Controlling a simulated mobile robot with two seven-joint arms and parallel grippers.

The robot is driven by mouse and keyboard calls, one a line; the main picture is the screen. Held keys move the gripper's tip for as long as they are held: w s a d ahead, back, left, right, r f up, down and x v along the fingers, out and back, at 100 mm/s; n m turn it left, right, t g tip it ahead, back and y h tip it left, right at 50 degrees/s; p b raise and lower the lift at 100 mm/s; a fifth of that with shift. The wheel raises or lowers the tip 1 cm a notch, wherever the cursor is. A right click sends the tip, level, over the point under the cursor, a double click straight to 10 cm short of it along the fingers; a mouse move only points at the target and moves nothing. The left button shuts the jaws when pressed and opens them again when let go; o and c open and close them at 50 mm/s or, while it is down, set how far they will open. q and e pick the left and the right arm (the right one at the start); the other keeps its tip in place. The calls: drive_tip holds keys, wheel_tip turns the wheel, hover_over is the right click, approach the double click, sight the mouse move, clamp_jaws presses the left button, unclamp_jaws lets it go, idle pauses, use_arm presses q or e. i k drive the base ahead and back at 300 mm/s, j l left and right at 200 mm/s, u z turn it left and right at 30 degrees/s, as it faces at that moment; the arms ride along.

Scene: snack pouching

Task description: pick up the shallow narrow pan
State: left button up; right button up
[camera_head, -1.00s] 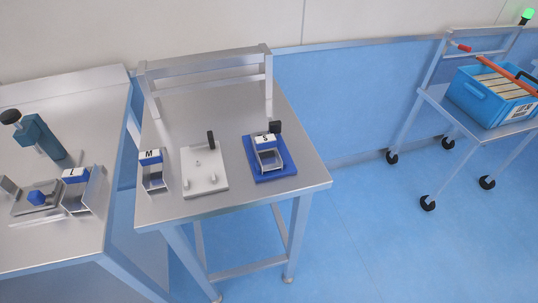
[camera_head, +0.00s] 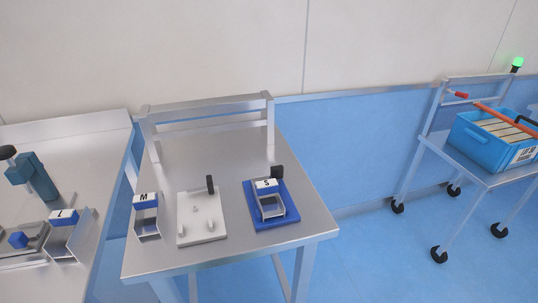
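Several open metal pans with blue-and-white letter tags are in view. The pan tagged S (camera_head: 271,208) sits on a blue base plate (camera_head: 289,214) at the right of the middle steel table and looks the smallest and narrowest. The pan tagged M (camera_head: 147,226) stands at that table's left edge. The pan tagged L (camera_head: 72,242) stands on the left bench. No pan is marked as shallow, and depth is hard to judge from here. Neither of my grippers is in view.
A white plate (camera_head: 202,228) with small pegs and a black handle lies between the M and S pans. The middle table's back (camera_head: 220,150) is clear. A teal device (camera_head: 33,178) stands on the left bench (camera_head: 80,150). A cart at right carries a blue crate (camera_head: 487,147).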

sight(270, 203)
drive_tip(key=j+z, duration=0.75)
drive_tip(key=k+j+z, duration=0.15)
drive_tip(key=z, duration=0.25)
